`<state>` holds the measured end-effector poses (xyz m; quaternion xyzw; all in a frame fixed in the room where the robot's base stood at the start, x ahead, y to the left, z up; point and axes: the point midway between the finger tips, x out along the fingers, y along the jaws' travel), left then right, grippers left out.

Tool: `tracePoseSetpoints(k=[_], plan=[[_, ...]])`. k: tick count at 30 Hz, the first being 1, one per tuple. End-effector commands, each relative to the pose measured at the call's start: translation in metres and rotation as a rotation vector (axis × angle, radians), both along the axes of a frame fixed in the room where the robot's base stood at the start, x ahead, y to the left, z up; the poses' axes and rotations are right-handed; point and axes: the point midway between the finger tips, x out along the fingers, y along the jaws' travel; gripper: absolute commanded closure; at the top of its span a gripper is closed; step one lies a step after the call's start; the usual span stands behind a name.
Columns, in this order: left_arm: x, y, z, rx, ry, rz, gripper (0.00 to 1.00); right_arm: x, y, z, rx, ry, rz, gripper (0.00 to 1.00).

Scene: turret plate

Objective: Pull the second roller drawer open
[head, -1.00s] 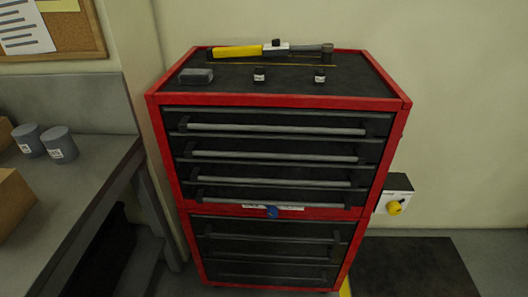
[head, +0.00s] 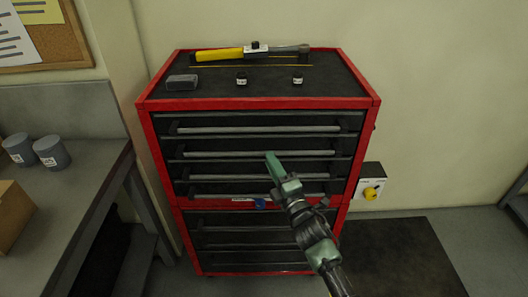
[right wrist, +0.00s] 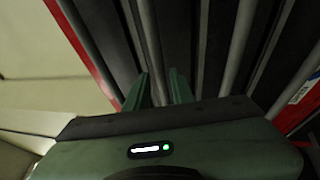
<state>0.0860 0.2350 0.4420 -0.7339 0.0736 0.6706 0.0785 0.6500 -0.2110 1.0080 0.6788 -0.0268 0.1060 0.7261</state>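The red cabinet (head: 152,150) has dark drawer fronts with long grey bar handles. The second roller drawer's handle (head: 222,154) is the second bar from the top, and that drawer looks closed. My right gripper (head: 270,156) is in front of this handle, right of its middle, and covers part of it. In the right wrist view its two green fingers (right wrist: 160,78) stand apart, with a grey bar (right wrist: 148,45) running down toward the gap between them. I cannot tell whether the fingers are around the bar or short of it. My left gripper is not in view.
On the cabinet top lie a yellow-handled torque wrench (head: 222,54), a grey block (head: 181,82) and two small dark pieces (head: 241,79). A workbench (head: 75,185) stands at left. A yellow-knobbed box (head: 372,188) is on the right.

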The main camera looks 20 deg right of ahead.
Motion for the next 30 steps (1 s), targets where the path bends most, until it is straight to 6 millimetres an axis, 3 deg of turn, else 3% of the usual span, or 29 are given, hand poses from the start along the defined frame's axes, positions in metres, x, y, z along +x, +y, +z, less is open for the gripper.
tracePoseSetpoints(k=[7, 18, 21, 30], plan=[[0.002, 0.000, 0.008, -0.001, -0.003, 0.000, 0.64, 0.034, 0.004, 0.007, 0.003, 0.002, -0.001, 0.77], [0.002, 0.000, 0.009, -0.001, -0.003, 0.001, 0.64, 0.041, 0.005, 0.007, 0.003, 0.002, 0.000, 0.77], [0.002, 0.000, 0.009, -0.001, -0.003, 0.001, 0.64, 0.041, 0.005, 0.006, 0.003, 0.003, 0.000, 1.00], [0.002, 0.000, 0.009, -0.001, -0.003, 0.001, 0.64, 0.041, 0.005, 0.006, 0.003, 0.003, 0.000, 1.00]])
